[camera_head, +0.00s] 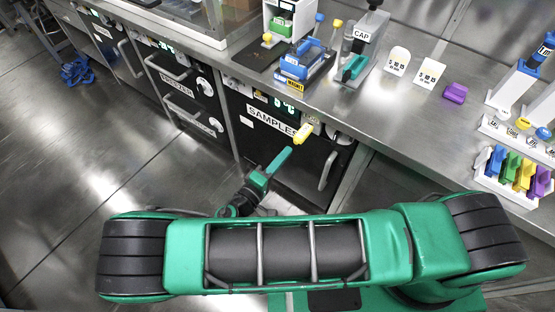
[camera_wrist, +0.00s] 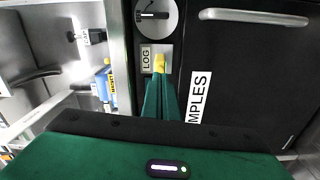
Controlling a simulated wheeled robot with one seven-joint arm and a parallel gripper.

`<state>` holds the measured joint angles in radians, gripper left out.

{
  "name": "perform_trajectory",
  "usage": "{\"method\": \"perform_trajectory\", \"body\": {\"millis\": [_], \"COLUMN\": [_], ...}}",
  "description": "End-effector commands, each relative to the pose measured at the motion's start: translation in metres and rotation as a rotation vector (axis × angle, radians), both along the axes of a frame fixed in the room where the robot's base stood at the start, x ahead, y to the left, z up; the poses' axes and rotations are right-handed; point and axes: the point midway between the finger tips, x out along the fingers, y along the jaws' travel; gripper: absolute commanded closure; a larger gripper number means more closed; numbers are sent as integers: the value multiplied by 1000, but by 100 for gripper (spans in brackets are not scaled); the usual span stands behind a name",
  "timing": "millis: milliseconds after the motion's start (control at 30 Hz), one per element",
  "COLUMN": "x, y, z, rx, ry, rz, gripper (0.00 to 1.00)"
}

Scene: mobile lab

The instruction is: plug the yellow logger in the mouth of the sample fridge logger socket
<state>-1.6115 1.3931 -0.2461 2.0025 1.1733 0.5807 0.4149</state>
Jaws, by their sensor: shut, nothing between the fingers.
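The yellow logger (camera_head: 303,134) is at the upper front of the black sample fridge (camera_head: 262,140), by the fridge's small light panel. In the wrist view the logger (camera_wrist: 159,63) stands out beside the LOG label (camera_wrist: 146,58), straight ahead of my fingertips. The socket mouth is hidden behind it, so I cannot tell how deep it sits. My gripper (camera_head: 288,151) has its green fingers together, with nothing between them. Its tips (camera_wrist: 161,76) are close to the logger's outer end; I cannot tell whether they touch.
The steel bench (camera_head: 410,125) runs above the fridge. It holds a CAP stand (camera_head: 361,45), a blue device (camera_head: 303,62), a purple block (camera_head: 454,92) and a rack of coloured pieces (camera_head: 510,190). A fridge handle (camera_head: 328,170) sticks out right of my gripper.

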Motion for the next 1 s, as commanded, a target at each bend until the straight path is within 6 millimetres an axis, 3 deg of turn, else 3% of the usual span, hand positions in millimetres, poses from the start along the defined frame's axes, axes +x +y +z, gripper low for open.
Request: {"method": "perform_trajectory", "body": {"millis": [300, 1000], "x": [19, 23], "y": [-16, -19], "z": [0, 0], "rx": [-1, 0], "ry": [1, 2], "rz": [-3, -4], "gripper": [100, 100]}}
